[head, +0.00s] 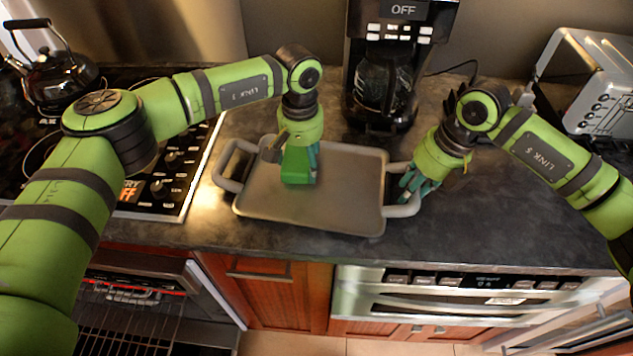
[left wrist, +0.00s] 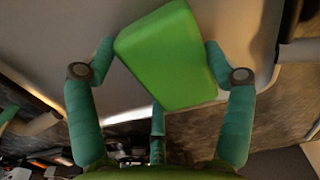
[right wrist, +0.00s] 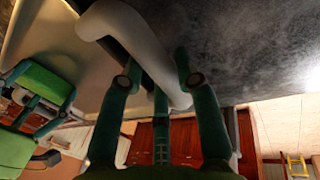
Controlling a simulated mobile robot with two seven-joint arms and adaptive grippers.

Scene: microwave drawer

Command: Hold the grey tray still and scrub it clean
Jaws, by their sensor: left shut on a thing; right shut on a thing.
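The grey tray (head: 345,190) lies flat on the dark counter, with a light grey handle loop at each end. My left gripper (head: 300,165) is over the tray, left of its middle, shut on a green sponge (head: 296,166). The sponge appears to be at the tray's surface; the left wrist view shows the sponge (left wrist: 168,55) between the fingers. My right gripper (head: 412,190) is at the tray's right handle (head: 408,207), shut on it. The right wrist view shows the handle (right wrist: 135,40) running between the fingers. The fingertips are partly hidden in the head view.
A coffee maker (head: 385,80) stands just behind the tray. A toaster (head: 590,85) is at the back right. A stove with a kettle (head: 55,75) is on the left. The counter (head: 490,215) is clear to the right of the tray.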

